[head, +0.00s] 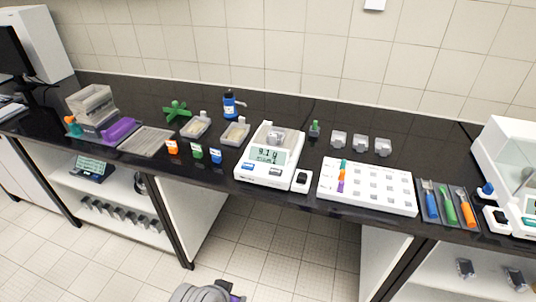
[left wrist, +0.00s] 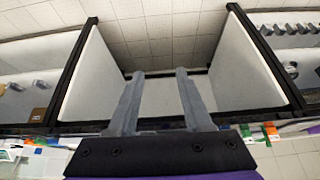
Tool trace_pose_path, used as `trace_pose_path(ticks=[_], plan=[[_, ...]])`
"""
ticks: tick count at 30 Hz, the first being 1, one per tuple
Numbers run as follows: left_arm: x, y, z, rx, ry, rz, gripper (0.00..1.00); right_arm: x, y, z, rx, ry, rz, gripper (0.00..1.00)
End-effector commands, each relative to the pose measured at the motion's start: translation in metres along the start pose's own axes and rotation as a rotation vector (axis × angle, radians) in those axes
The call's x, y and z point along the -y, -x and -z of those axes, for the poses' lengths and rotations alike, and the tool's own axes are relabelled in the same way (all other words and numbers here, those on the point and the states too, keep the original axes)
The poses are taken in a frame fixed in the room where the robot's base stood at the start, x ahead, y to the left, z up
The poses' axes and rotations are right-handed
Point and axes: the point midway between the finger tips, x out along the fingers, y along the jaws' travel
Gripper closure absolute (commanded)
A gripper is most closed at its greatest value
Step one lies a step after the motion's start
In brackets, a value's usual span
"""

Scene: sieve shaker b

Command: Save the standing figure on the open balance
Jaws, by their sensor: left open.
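The open balance (head: 241,176) is white and stands near the front edge of the black bench. Its lit display (head: 269,154) shows a figure that looks like 9.1 g, too small to be sure. A small grey block-like item (head: 275,137) is on its pan. Blue keys sit below the display. A small white unit with a black top (head: 301,181) stands at its right side. My left gripper (left wrist: 160,73) is open and empty in the left wrist view, facing the gap between cabinets under the bench. My right gripper is not in view.
A white tray with compartments (head: 374,205) lies right of the balance. Coloured tools (head: 447,205) and a second, enclosed balance (head: 510,165) are further right. Small orange, green and blue jars (head: 196,152) and sample trays stand to the left. The floor in front is clear.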

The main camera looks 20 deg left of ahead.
Motion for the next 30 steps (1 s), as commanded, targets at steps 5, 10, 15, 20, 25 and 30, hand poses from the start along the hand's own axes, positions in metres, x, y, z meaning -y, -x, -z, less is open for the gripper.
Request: trace_pose_path(ticks=[5, 10, 15, 20, 25, 30], plan=[[0.0, 0.0, 0.0, 0.0, 0.0, 0.0, 0.5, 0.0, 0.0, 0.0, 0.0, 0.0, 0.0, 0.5], [0.0, 0.0, 0.0, 0.0, 0.0, 0.0, 0.5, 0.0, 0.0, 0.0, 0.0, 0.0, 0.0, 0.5], [0.0, 0.0, 0.0, 0.0, 0.0, 0.0, 0.79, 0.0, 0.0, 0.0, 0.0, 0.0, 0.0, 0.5], [0.0, 0.0, 0.0, 0.0, 0.0, 0.0, 1.0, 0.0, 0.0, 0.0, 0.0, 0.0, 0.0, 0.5], [0.0, 0.0, 0.0, 0.0, 0.0, 0.0, 1.0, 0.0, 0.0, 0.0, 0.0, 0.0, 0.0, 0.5], [0.0, 0.0, 0.0, 0.0, 0.0, 0.0, 1.0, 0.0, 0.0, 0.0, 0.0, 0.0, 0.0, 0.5]])
